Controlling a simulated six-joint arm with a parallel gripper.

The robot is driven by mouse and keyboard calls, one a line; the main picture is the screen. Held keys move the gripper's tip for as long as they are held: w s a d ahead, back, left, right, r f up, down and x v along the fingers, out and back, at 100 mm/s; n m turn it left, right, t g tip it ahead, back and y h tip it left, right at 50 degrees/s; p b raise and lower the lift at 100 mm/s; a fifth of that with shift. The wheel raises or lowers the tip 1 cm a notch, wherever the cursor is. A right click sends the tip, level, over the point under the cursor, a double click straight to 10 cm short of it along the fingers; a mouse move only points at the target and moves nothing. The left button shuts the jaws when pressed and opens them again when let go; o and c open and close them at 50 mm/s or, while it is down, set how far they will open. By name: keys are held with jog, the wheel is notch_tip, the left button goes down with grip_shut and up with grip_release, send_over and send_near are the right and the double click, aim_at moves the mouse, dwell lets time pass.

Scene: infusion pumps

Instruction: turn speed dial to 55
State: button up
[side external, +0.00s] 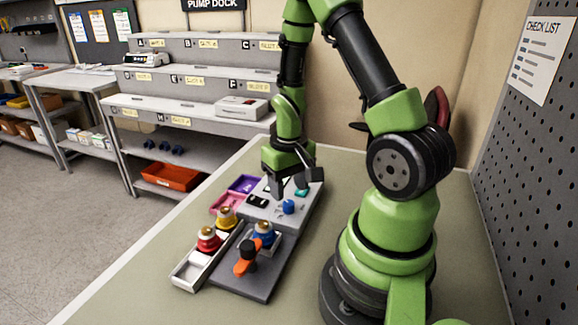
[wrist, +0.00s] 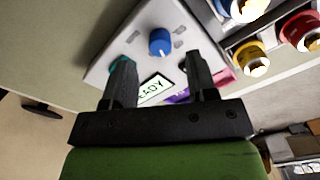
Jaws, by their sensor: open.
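The pump (side external: 262,208) is a pale grey box on a dark base on the bench. Its blue dial (side external: 288,207) stands on the top face; the dial also shows in the wrist view (wrist: 161,42), with small grey marks around it. Its setting is not readable. A display (wrist: 156,88) showing "READY" letters, partly hidden, lies between my fingers in the wrist view. My gripper (side external: 290,188) points down over the pump, open and empty. In the wrist view, the fingertips (wrist: 158,62) are apart, with the dial beyond them.
Red (side external: 208,239) and yellow (side external: 226,217) capped items stand in a white tray (side external: 188,276). A blue capped item (side external: 264,234) and an orange handle (side external: 246,261) are in front of the pump. The bench front is clear.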

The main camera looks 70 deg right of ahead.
aim_at(289, 203)
notch_tip(289, 203, up, 6)
jog(key=shift+f, duration=0.15)
dwell(0.5)
